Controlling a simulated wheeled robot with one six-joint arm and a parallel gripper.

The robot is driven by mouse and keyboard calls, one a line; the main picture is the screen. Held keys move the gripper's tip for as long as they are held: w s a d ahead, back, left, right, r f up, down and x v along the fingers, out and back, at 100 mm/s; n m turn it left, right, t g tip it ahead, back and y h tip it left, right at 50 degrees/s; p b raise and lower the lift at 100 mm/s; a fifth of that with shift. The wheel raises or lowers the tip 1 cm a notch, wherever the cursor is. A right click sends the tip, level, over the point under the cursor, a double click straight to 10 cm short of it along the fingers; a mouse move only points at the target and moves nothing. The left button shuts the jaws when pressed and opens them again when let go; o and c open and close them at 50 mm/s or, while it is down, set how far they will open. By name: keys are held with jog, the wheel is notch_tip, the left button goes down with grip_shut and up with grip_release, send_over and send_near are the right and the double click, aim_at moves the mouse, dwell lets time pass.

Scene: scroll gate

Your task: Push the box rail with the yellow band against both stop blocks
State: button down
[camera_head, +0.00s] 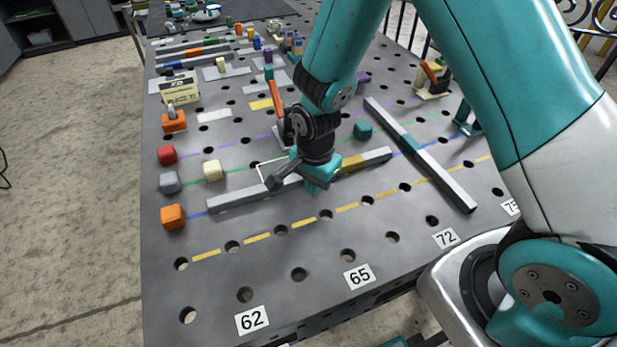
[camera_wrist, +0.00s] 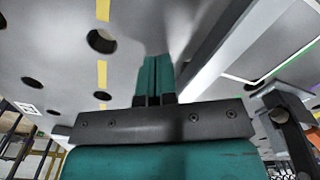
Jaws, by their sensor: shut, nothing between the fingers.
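The long grey box rail (camera_head: 240,196) lies slanted across the table, with its yellow band (camera_head: 353,163) right of my gripper. The rail also shows in the wrist view (camera_wrist: 228,52), right of the fingers. My gripper (camera_head: 314,190) is shut and empty, pointing down at the rail's near side; its teal fingers (camera_wrist: 155,72) are close to the rail, but I cannot tell if they touch. A cream block (camera_head: 212,170) and a teal block (camera_head: 363,130) stand beyond the rail, apart from it. No label shows which blocks are the stops. My gripper hides the rail's middle.
Orange (camera_head: 172,217), grey (camera_head: 169,183) and red (camera_head: 167,155) cubes stand at the left edge. Another grey rail with a teal band (camera_head: 408,145) lies at the right. A dashed yellow line (camera_head: 257,238) crosses clear, holed table in front. Several parts crowd the back.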

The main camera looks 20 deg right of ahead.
jog(key=shift+f+b, duration=0.35)
jog(key=shift+f, duration=0.25)
jog(key=shift+r+p, duration=0.25)
jog(key=shift+p, duration=0.05)
jog(key=shift+w, duration=0.1)
dwell(0.4)
jog(key=shift+w, duration=4.15)
jog(key=shift+s, duration=0.1)
jog(key=shift+s+p, duration=0.3)
jog(key=shift+s, duration=0.9)
jog(key=shift+r, duration=0.1)
